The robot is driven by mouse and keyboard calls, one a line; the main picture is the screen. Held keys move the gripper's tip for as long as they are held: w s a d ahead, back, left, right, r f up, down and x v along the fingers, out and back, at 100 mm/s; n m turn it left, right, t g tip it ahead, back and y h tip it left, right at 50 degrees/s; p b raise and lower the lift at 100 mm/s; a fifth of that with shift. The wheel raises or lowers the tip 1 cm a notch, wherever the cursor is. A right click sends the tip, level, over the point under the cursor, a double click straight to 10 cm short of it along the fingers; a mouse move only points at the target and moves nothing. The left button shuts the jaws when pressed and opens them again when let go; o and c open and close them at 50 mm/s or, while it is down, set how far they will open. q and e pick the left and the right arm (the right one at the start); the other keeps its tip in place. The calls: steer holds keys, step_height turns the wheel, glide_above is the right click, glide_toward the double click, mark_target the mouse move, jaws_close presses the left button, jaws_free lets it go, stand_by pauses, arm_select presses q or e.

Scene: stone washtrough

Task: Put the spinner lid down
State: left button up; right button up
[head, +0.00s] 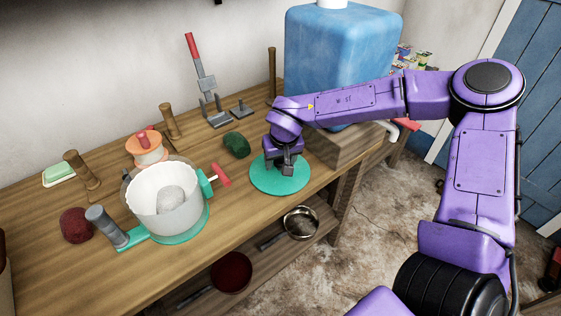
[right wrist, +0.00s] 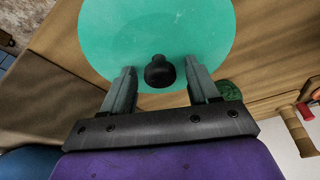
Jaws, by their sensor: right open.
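The spinner lid (head: 268,184) is a flat teal disc lying on the wooden worktop, right of the spinner bowl. In the right wrist view the lid (right wrist: 155,28) fills the top middle, with its black knob (right wrist: 159,71) standing up. My right gripper (head: 284,172) is right above the lid. In the wrist view its two fingers (right wrist: 160,76) are open, one on each side of the knob, with gaps between. The salad spinner (head: 168,207) has a clear bowl, a white basket, a teal base and a grey handle, and stands uncovered. A pale round thing lies in it. My left gripper is out of view.
A dark green lump (head: 237,145) lies just behind the lid. A large blue container (head: 338,60) stands at the back right. Wooden pegs, a grey press with a red handle (head: 207,85) and an orange-topped pot (head: 146,148) stand along the wall. Pans sit on the lower shelf.

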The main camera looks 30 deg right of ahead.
mark_target(284, 179)
steer(key=p+v, duration=0.1)
steer(key=v, duration=1)
steer(key=shift+r, duration=0.25)
steer(key=shift+s, duration=0.15)
